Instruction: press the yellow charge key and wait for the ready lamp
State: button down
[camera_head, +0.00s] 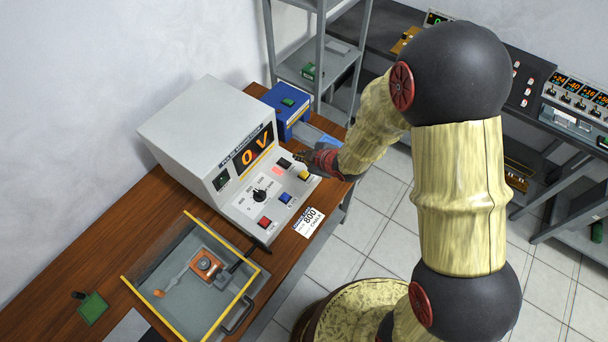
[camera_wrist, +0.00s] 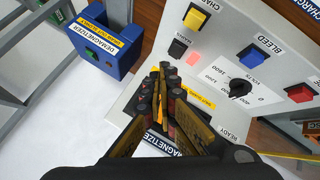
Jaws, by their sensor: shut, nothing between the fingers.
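The grey magnetizer (camera_head: 185,128) stands on the wooden bench, its orange display (camera_head: 256,150) reading 0 V. The yellow charge key (camera_head: 304,176) is on the sloped panel at its right end; it also shows at the top of the wrist view (camera_wrist: 196,18). My gripper (camera_head: 302,157) is shut and empty. In the wrist view its fingertips (camera_wrist: 163,70) are over the panel edge beside the black key (camera_wrist: 178,48), apart from the yellow key. A READY label (camera_wrist: 230,135) is partly in view; I cannot tell a lit lamp there.
The blue key (camera_head: 285,198), red key (camera_head: 264,223) and black knob (camera_head: 259,195) share the panel. A blue demagnetizer (camera_head: 287,108) stands behind my gripper. A yellow-edged clear tray (camera_head: 180,298) is at the near left. A card reading 800 (camera_head: 309,222) lies at the bench edge.

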aim_at(303, 175)
jog(key=shift+f+b, duration=2.55)
jog(key=shift+f, duration=1)
jog(key=shift+f, duration=0.1)
jog(key=shift+f+b, duration=0.25)
jog(key=shift+b, duration=0.15)
jog(key=shift+f+b, duration=0.55)
jog(key=shift+r, duration=0.15)
jog(key=shift+r+p, duration=0.75)
jog(key=shift+r, duration=0.05)
jog(key=shift+r+p, duration=1.9)
jog(key=shift+r, duration=0.65)
